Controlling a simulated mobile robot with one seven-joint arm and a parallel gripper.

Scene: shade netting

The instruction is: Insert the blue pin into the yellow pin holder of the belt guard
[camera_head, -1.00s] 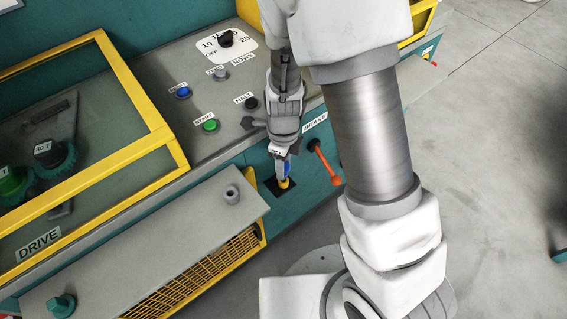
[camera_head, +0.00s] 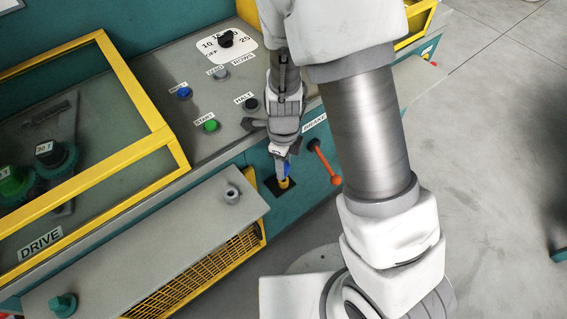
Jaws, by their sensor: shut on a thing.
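The blue pin (camera_head: 288,169) shows as a small patch of blue at the tip of my gripper (camera_head: 284,164). My gripper points down and is shut on the pin. The yellow pin holder (camera_head: 284,183) sits directly below, in a dark square on the teal front panel of the machine. The pin's lower end is at or just above the holder; I cannot tell whether it is inside. My gripper's fingers hide much of the pin.
An orange brake lever (camera_head: 326,163) stands close to the right of my gripper. The grey belt guard cover (camera_head: 150,236) with yellow mesh lies to the lower left. A green button (camera_head: 210,126) and a black knob (camera_head: 251,103) are on the panel to the left.

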